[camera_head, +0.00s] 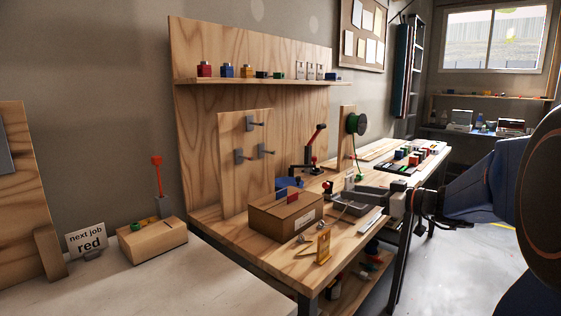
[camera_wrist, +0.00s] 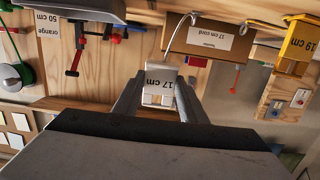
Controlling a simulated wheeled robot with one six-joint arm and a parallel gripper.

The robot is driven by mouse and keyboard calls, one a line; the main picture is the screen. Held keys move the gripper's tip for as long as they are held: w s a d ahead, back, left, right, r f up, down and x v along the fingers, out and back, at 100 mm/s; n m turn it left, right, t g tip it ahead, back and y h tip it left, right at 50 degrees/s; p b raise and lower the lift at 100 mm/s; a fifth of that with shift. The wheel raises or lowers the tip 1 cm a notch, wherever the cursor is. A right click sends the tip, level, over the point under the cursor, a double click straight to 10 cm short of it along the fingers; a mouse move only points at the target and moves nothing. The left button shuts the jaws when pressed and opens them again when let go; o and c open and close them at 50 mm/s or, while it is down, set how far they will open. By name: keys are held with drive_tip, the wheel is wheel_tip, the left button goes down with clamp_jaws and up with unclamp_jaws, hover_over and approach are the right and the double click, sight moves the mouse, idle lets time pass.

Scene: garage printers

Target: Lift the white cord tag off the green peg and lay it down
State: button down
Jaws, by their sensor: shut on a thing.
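My gripper (camera_wrist: 158,98) is shut on a white tag marked "17 cm" (camera_wrist: 159,84), which sits between its two fingers in the wrist view.
A cardboard box (camera_head: 285,216), its label reading "17 cm cord" in the wrist view, stands on the workbench (camera_head: 235,234). A yellow tag marked "19 cm" (camera_wrist: 299,45) stands near the front edge (camera_head: 323,245).

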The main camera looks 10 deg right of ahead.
sight(353, 229)
drive_tip(key=shift+f, duration=3.65)
drive_tip(key=shift+f, duration=0.75)
drive_tip(key=c, duration=1)
unclamp_jaws()
